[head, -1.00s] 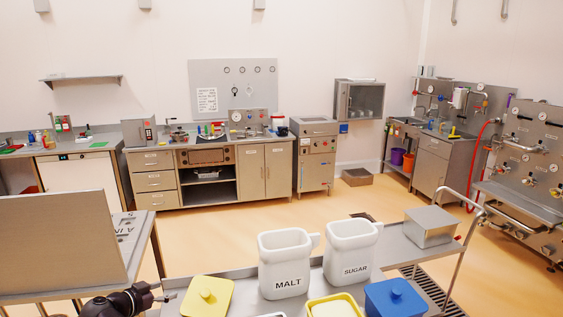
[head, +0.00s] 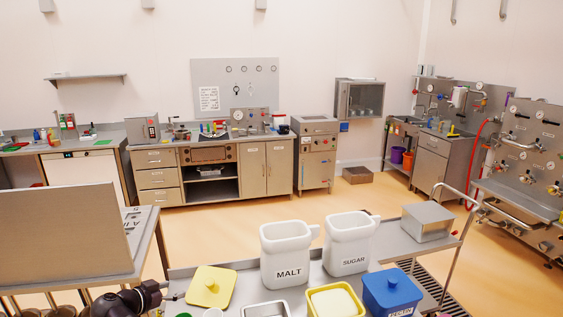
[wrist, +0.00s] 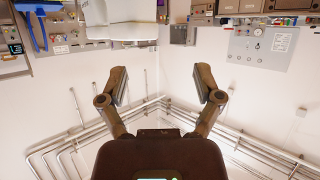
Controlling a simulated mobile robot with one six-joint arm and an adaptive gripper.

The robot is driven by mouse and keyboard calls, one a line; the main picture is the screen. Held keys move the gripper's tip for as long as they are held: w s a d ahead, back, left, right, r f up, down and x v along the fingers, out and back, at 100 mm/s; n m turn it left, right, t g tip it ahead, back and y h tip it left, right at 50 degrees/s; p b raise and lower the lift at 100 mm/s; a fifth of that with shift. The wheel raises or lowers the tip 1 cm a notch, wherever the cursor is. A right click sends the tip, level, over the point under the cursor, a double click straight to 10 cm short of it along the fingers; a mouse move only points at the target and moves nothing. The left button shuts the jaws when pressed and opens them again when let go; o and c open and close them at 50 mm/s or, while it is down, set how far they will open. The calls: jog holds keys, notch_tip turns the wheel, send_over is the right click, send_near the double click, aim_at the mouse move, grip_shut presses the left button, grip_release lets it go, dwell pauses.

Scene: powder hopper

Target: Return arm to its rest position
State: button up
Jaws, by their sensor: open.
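My gripper (wrist: 160,88) shows in the wrist view with its two fingers spread wide apart. Nothing is between the fingers. Behind them are a pale wall and pipes, and the room appears upside down there. In the head view, a dark part of my arm (head: 128,300) shows at the bottom left, beside the trolley's left edge. The fingers cannot be made out in the head view.
A metal trolley (head: 245,283) in front carries white MALT (head: 287,252) and SUGAR (head: 348,242) canisters, a yellow lid (head: 211,286), a yellow tub (head: 335,300), a blue container (head: 391,291) and a steel box (head: 429,221). A bench with an upright panel (head: 62,238) stands left. Open floor lies behind.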

jog(key=w+d+f+n+g+y, duration=0.1)
jog(key=w+d+f+g, duration=0.2)
jog(key=d, duration=1)
jog(key=d+f+n+g, duration=0.1)
jog(key=d+f+g, duration=0.3)
jog(key=d, duration=0.9)
jog(key=s+d+f+n+g+y, duration=0.2)
jog(key=s+d+y, duration=0.15)
jog(key=d, duration=0.75)
jog(key=s+d+f+n+g+y, duration=0.1)
jog(key=s+d+f+n+y, duration=0.3)
jog(key=d, duration=0.6)
jog(key=s+f+m+g+h+b, duration=0.1)
jog(key=s+f+m+b, duration=0.1)
jog(key=f+b, duration=0.4)
jog(key=s+b, duration=0.1)
jog(key=b, duration=0.1)
jog(key=shift+s+f+b, duration=0.25)
jog(key=shift+f+b, duration=0.1)
jog(key=shift+b, duration=0.05)
jog(key=shift+d+h, duration=0.1)
jog(key=shift+h, duration=0.15)
jog(key=shift+c, duration=0.2)
